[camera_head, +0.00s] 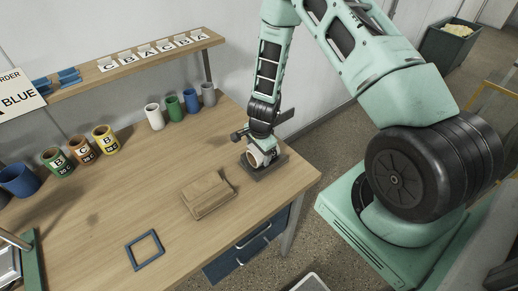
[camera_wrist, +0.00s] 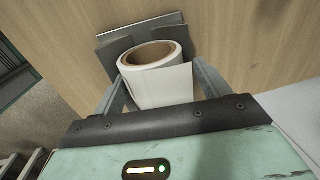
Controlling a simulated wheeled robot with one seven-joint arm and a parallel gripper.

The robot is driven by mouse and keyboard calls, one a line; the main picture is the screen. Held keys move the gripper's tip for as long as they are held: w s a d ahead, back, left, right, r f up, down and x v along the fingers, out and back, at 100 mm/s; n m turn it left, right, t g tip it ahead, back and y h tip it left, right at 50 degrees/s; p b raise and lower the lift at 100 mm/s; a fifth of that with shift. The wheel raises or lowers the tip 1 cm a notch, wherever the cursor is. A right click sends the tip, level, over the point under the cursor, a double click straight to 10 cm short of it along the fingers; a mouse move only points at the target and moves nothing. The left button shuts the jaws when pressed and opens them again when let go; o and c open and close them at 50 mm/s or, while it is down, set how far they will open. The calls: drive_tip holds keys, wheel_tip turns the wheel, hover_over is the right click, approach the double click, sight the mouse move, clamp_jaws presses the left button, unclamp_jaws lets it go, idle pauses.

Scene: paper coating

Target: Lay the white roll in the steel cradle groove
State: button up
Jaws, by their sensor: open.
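The white roll (camera_head: 262,157) is at the steel cradle (camera_head: 268,171), on the right part of the wooden table. In the wrist view the white roll (camera_wrist: 160,84) lies with its brown core end facing up the picture, over the grey plates of the cradle (camera_wrist: 145,29). My gripper (camera_wrist: 160,72) is open, with one finger on each side of the roll; whether either finger touches it I cannot tell. The groove under the roll is hidden. In the head view my gripper (camera_head: 262,147) is directly over the roll and partly hides it.
A brown block (camera_head: 208,194) and a blue square frame (camera_head: 145,250) lie left of the cradle. Several coloured cups and rolls stand along the table's back, including a white one (camera_head: 154,117), below a lettered shelf (camera_head: 150,58). The table's right edge is close to the cradle.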

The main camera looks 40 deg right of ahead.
drive_tip(key=shift+s+d+f, duration=0.1)
drive_tip(key=shift+s+f, duration=0.6)
drive_tip(key=shift+f, duration=0.25)
drive_tip(key=shift+r, duration=0.2)
wheel_tip(320, 180, up, 19)
drive_tip(key=shift+s, duration=0.45)
drive_tip(key=shift+f, duration=0.1)
